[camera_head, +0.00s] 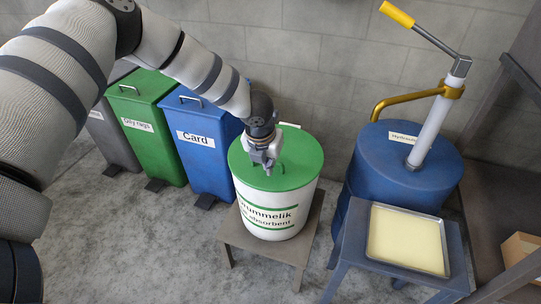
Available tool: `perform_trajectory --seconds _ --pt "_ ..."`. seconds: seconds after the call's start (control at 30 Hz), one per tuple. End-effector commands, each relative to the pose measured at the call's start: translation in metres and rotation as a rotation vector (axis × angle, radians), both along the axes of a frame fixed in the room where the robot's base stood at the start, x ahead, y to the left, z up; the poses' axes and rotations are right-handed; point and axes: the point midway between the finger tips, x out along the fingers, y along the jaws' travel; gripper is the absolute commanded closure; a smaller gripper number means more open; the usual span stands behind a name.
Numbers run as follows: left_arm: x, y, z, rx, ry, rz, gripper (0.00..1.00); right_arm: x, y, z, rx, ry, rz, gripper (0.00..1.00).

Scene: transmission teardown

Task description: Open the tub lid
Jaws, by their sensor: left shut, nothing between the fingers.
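The tub (268,216) is white with green bands and dark lettering, and it stands on a low brown stand. Its green lid (300,158) lies flat across the top and looks closed. My left gripper (267,171) points down over the middle of the lid, shut and empty. It is at or just above the lid; I cannot tell whether it touches. The gripper and wrist hide part of the lid's centre and back. My right gripper is not in view.
Grey, green (142,122) and blue (203,140) bins stand left of the tub. A blue drum (390,175) with a hand pump stands at the right, behind a tray (408,240) on a blue stand. A cardboard box (521,248) is at the far right. The floor in front is clear.

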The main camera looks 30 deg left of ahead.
Motion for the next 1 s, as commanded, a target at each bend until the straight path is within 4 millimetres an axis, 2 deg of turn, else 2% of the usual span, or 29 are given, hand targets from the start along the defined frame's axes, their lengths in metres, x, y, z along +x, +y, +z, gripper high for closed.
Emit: perform_trajectory --seconds 0.03,0.1,0.2,0.37,0.77,0.87,1.0 --pt "0.001 0.001 -0.014 0.002 0.007 0.000 1.00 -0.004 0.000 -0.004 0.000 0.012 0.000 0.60" --pt "0.005 0.001 -0.023 0.001 0.005 -0.001 1.00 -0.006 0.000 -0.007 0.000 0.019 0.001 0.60" --pt "0.008 0.002 -0.031 0.001 0.003 -0.003 1.00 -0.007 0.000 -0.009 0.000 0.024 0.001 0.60" --pt "0.011 0.002 -0.035 0.002 0.000 -0.003 1.00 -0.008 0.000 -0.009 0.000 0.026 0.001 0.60" --pt "0.011 0.002 -0.029 0.002 -0.003 -0.003 1.00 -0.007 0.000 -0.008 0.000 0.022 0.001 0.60" --pt "0.012 0.003 -0.020 0.001 -0.005 -0.002 1.00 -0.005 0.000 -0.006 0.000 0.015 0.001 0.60" --pt "0.014 0.003 0.002 -0.001 -0.008 -0.002 1.00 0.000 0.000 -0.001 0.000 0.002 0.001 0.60"
